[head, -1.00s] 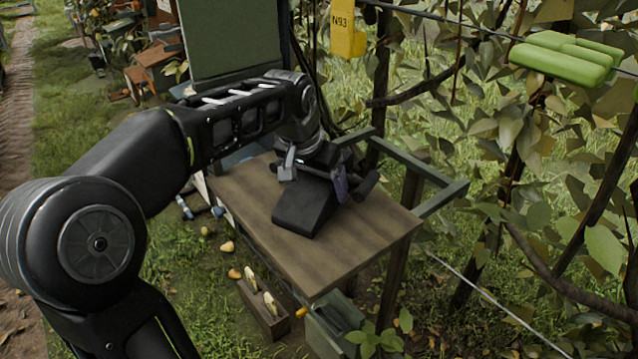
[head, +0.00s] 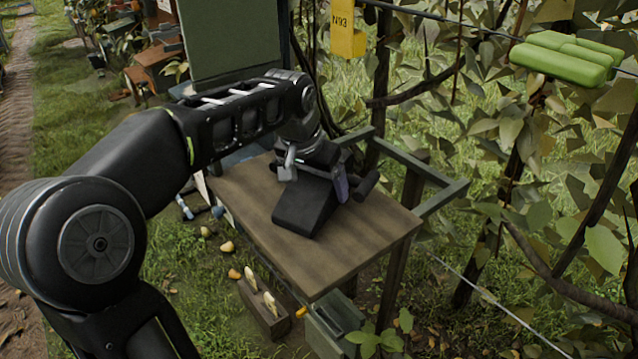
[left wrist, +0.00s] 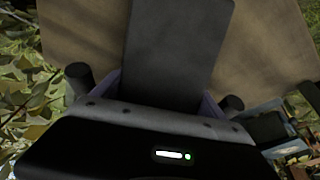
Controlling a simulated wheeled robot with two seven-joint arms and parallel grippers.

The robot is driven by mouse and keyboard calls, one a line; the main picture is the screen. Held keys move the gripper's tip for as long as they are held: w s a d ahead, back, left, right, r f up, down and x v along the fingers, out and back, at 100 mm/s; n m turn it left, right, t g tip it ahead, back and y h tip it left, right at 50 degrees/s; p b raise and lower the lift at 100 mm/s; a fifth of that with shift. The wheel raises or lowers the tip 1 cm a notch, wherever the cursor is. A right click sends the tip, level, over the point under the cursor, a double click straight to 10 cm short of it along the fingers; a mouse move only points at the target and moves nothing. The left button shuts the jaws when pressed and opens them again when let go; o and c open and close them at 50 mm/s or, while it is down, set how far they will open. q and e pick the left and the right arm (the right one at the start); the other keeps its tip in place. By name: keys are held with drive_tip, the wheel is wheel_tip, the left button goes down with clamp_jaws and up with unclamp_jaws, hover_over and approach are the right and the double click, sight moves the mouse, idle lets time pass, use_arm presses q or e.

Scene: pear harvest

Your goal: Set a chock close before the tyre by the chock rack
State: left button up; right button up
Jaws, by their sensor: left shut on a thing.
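A black wedge-shaped chock (head: 302,208) is at the wooden table top, its sloping face toward the table's near left edge. My left gripper (head: 314,176) is shut on it, one finger on each side. I cannot tell whether the chock rests on the wood or hangs just above it. In the left wrist view the chock (left wrist: 178,48) runs away from my left gripper (left wrist: 165,95) over the brown table top. I cannot make out a tyre or a chock rack in either view. My right gripper is not in view.
The table top (head: 345,258) is bare near the front. A green metal frame (head: 440,203) juts from its right side. A wooden box (head: 262,310) with two pale items stands on the grass below. Leafy branches and wires are at the right. A green panel (head: 235,40) stands behind.

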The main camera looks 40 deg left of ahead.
use_arm(q)
wheel_tip(320, 180, up, 10)
drive_tip(key=shift+r, duration=0.1)
idle(0.4)
idle(0.5)
